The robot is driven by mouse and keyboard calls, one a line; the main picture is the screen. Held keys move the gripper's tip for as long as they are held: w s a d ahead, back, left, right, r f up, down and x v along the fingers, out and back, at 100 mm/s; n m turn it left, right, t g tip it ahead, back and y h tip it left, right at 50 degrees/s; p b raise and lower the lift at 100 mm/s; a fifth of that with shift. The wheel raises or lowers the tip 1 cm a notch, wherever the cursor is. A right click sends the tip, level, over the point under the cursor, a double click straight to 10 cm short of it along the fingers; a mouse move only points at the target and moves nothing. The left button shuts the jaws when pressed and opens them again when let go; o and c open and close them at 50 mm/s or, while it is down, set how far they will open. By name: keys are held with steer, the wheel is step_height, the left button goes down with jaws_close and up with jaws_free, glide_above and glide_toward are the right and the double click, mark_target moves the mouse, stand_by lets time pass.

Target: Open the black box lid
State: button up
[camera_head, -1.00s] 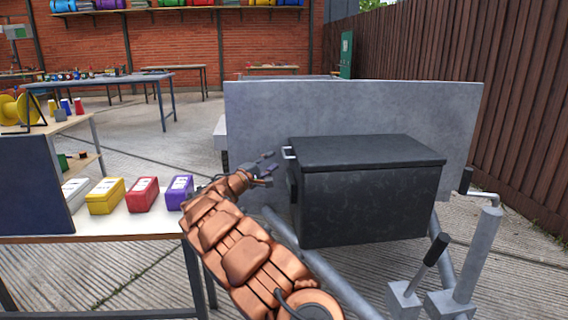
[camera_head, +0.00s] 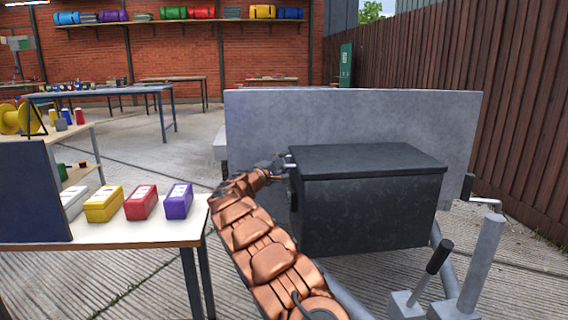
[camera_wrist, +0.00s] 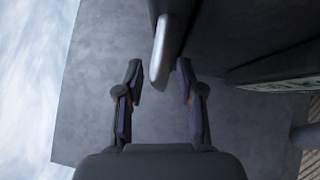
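The black box (camera_head: 365,215) stands closed, with its flat black lid (camera_head: 365,158) down on it. My gripper (camera_head: 280,165) is at the box's upper left edge, beside the lid's left end. In the wrist view, my gripper (camera_wrist: 158,82) has its two fingers apart. A light metal handle (camera_wrist: 160,62) on a dark edge reaches down between the fingertips, with a visible gap on both sides. In the head view, my gripper largely hides this handle.
A grey panel (camera_head: 350,115) stands behind the box. Grey posts with a black-gripped lever (camera_head: 438,256) are at front right. A white table (camera_head: 150,232) with yellow, red and purple boxes is at left. A wooden fence (camera_head: 520,110) is at right.

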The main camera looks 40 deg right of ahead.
jaws_close()
stand_by(0.6)
